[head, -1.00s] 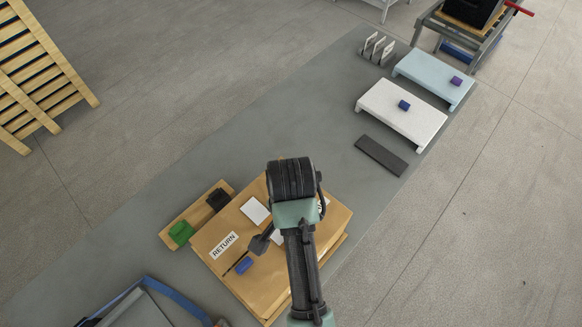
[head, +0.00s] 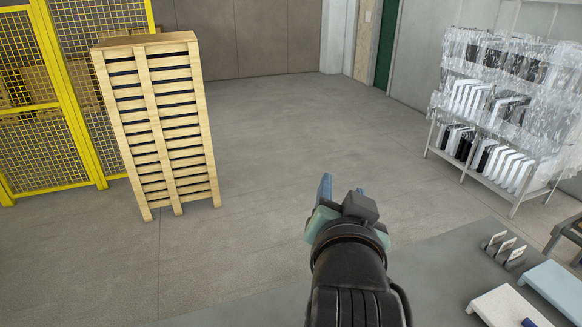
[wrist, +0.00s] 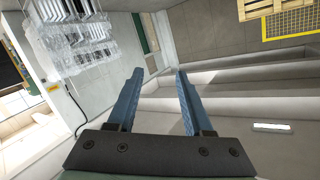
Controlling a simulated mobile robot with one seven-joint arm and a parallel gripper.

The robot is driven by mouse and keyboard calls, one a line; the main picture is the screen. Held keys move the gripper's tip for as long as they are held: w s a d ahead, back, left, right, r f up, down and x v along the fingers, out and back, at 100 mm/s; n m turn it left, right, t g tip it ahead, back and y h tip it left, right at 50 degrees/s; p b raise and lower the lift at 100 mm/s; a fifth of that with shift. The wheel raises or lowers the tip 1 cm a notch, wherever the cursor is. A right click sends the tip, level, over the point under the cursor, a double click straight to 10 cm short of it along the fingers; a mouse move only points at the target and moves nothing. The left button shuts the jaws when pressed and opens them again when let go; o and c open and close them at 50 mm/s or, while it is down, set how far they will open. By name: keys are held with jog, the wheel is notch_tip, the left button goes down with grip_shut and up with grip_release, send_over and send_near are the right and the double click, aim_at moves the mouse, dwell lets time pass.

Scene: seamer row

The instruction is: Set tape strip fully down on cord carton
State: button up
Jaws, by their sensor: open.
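Neither the tape strip nor the cord carton shows in either view now. My gripper (head: 341,188) is raised at the lower middle of the head view, pointing away toward the open floor. Its two blue fingers stand apart with nothing between them in the wrist view (wrist: 158,72). It is open and empty.
The grey table (head: 430,275) fills the lower right, with a rack of upright cards (head: 504,248), a white stand (head: 505,308) and a light-blue stand (head: 555,290). Beyond are a pallet stack (head: 160,125), yellow mesh fence (head: 40,135) and a shelf of bagged goods (head: 495,110). Open floor lies between.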

jog(key=s+a+r+n+t+y, duration=0.1)
jog(key=s+r+t, duration=0.3)
jog(key=r, duration=0.5)
jog(key=s+a+r+n+t, duration=0.3)
jog(key=s+r+t, duration=0.1)
jog(key=r, duration=0.6)
jog(key=s+a+r+n+t+y, duration=0.1)
jog(key=s+a+r+n+t, duration=0.1)
jog(key=s+r, duration=0.4)
notch_tip(320, 180, up, 4)
jog(key=shift+a+f+t+y, duration=0.25)
jog(key=shift+a+t, duration=0.35)
jog(key=shift+t, duration=0.3)
